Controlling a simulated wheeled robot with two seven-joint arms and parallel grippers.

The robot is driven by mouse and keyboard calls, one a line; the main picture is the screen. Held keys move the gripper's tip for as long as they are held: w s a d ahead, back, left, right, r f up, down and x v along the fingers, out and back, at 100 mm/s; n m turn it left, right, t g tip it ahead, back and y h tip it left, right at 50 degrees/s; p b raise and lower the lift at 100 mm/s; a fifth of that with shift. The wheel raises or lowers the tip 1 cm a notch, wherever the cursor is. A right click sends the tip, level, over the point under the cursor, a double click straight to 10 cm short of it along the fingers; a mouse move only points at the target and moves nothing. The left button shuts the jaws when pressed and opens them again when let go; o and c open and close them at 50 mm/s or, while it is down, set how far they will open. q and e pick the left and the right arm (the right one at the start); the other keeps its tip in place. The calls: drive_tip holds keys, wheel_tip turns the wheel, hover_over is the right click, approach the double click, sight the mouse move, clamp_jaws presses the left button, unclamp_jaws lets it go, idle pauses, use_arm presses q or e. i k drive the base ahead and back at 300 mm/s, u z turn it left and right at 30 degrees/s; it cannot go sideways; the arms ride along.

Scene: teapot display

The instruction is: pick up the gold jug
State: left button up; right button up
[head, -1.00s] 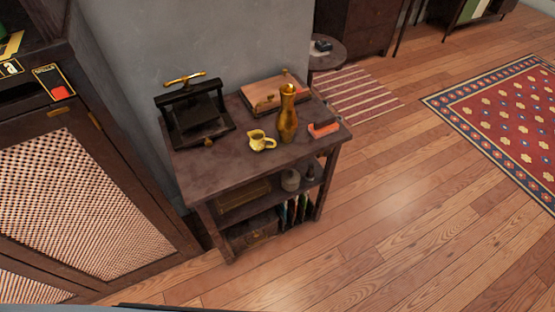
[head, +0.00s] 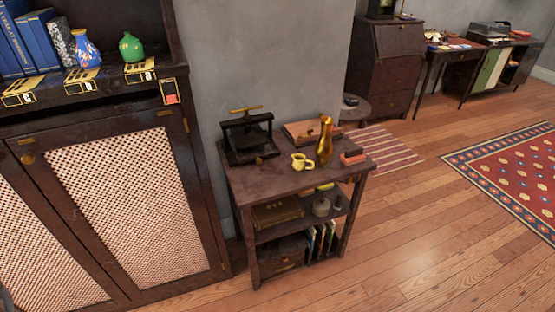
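The gold jug (head: 302,162) is a small, shiny yellow-gold pitcher. It stands upright near the middle of the top of a dark wooden shelf table (head: 290,184). A tall gold vase (head: 324,141) stands just to its right. Neither of my grippers shows in the head view, so I cannot see their state.
On the same table top are a black press (head: 247,138), a brown box (head: 300,132) and a small red-orange block (head: 353,158). A tall cabinet (head: 125,200) with lattice doors stands at left. Wooden floor (head: 420,245) in front and right is clear.

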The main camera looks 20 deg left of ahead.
sight(299, 164)
drive_tip(key=u, duration=0.8)
drive_tip(key=i, duration=0.8)
drive_tip(key=u, duration=0.45)
